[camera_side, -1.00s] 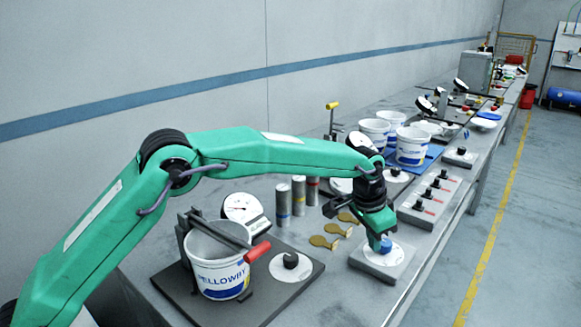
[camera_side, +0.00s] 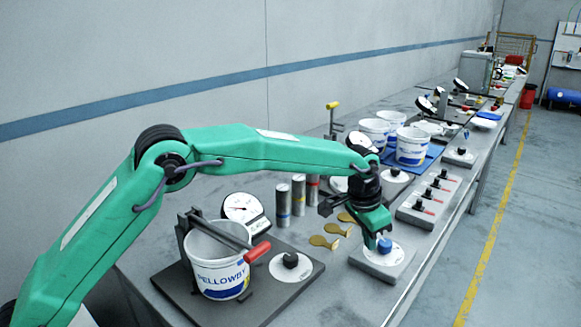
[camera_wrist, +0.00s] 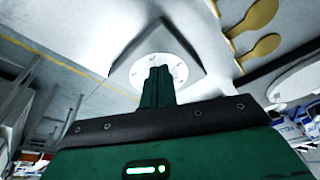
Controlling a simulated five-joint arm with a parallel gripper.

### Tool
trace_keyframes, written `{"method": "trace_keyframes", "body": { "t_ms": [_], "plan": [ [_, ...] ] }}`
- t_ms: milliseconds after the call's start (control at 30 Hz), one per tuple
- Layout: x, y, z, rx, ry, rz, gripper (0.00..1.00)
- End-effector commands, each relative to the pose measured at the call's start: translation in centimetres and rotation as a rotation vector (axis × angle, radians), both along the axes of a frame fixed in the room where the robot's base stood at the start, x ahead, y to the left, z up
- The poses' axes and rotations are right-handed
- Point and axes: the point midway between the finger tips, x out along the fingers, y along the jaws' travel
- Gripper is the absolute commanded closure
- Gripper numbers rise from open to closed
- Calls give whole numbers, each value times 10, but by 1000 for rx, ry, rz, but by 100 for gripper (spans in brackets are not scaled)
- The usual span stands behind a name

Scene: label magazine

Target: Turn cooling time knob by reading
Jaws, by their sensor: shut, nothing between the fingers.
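A blue knob (camera_side: 384,246) sits on a round white dial (camera_side: 398,257) on a grey block near the bench's front edge. My gripper (camera_side: 371,244) is shut and empty, pointing down at this dial, its tips beside the knob in the side view. I cannot tell whether they touch it. In the wrist view my shut fingers (camera_wrist: 158,85) stand in front of the white dial (camera_wrist: 178,64) and hide the knob. A gauge with a white face and red needle (camera_side: 240,207) stands behind the bucket; its reading is too small to tell.
A white bucket (camera_side: 218,278) stands in a clamp with a red handle (camera_side: 257,250). A black knob (camera_side: 290,260) is on the dark plate beside it. Brass paddles (camera_side: 324,242), metal cylinders (camera_side: 298,195) and a row of black knobs with red markers (camera_side: 429,194) lie close by.

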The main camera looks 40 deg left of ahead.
Motion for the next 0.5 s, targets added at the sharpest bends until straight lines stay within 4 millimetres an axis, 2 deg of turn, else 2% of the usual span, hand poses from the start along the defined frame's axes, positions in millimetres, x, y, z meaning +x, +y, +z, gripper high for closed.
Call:
{"method": "trace_keyframes", "body": {
  "t_ms": [500],
  "plan": [
    [1,0,39,-1,-3,0,100]
  ]
}}
